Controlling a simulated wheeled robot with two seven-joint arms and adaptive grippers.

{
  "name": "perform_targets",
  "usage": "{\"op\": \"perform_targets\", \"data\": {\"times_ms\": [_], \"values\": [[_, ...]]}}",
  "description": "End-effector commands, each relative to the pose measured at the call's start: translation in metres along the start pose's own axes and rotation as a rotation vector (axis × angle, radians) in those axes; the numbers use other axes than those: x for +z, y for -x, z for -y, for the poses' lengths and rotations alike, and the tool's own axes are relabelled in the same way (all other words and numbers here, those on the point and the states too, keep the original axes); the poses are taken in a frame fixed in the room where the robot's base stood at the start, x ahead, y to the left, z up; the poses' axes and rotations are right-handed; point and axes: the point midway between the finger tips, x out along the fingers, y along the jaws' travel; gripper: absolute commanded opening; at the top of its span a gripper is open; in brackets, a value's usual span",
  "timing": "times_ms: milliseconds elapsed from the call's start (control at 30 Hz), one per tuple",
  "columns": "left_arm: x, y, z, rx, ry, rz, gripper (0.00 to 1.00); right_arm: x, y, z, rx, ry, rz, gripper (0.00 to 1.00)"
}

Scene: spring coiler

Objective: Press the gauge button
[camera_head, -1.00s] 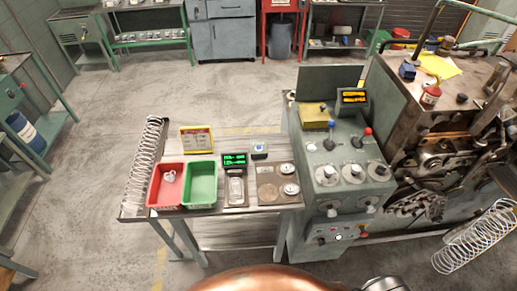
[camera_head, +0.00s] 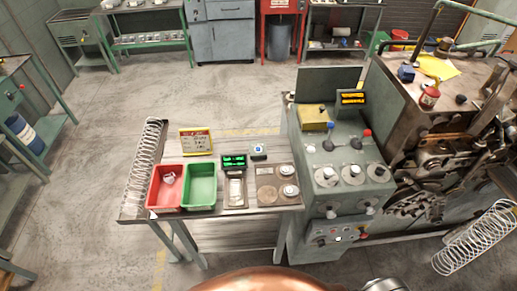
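A small pale box with a blue button (camera_head: 258,150) sits near the back edge of the work table, right of the gauge. The gauge (camera_head: 234,161) has a dark display with green digits, too small to read. A plate with a pale part lies in front of the display. Neither gripper is in view, and nothing touches the button.
A red bin (camera_head: 165,199) with pale pieces and an empty green bin (camera_head: 200,200) stand left of the gauge. A tray (camera_head: 267,171) with round pieces is on its right. A grey machine console (camera_head: 347,203) with levers adjoins the table's right side. A spring (camera_head: 146,165) lies along the left edge.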

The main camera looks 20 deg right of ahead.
Motion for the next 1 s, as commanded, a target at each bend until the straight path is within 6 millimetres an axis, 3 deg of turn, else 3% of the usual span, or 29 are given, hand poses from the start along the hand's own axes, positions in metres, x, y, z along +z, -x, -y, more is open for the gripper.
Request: {"op": "perform_targets", "data": {"times_ms": [733, 1000], "values": [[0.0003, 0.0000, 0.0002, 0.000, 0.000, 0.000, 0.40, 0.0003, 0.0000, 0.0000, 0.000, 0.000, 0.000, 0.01], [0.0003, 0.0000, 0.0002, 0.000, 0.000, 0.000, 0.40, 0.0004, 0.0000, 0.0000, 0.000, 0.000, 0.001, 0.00]]}}
